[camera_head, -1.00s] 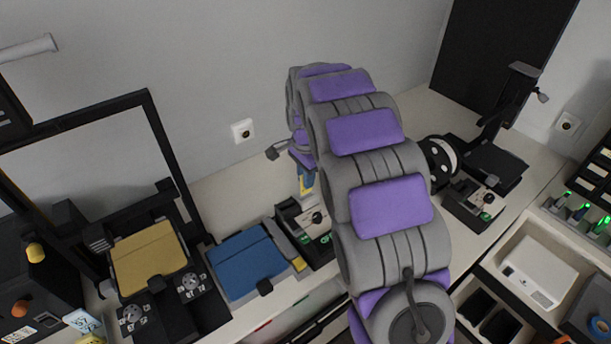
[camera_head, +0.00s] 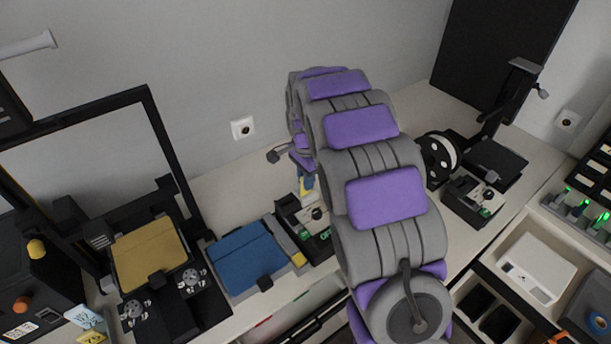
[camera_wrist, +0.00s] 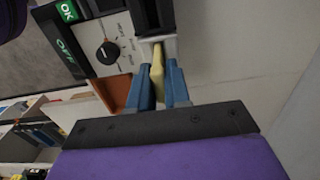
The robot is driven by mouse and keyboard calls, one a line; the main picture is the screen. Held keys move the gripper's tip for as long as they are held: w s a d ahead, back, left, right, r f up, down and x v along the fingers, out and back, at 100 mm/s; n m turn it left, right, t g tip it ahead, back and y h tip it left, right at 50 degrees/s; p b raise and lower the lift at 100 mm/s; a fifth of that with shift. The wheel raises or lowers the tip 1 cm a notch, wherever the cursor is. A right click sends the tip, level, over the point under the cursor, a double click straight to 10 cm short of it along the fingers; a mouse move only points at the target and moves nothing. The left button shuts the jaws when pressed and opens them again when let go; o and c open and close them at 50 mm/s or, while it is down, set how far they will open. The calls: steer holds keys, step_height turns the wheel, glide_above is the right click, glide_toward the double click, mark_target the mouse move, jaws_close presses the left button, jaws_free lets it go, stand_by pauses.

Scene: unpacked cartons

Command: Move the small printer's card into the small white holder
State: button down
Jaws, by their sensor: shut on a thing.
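My gripper (camera_wrist: 159,88) has blue fingers and is shut on a thin pale yellow piece (camera_wrist: 158,62), which looks like the card. In the head view my gripper (camera_head: 306,184) is just above this box (camera_head: 312,228), partly hidden by my arm. A white slotted piece (camera_head: 538,268), possibly the small white holder, is in a tray at the right.
A blue pad (camera_head: 247,258) lies left of the box. A large black frame machine with a yellow bed (camera_head: 148,257) stands further left. A smaller black machine (camera_head: 497,160) and a similar control box (camera_head: 472,203) are at the right. Bare bench lies along the wall.

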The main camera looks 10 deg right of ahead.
steer(key=shift+f, duration=0.7)
steer(key=c, duration=1)
jaws_free()
step_height(320, 180, up, 17)
steer(key=p, duration=0.3)
steer(key=shift+r, duration=0.15)
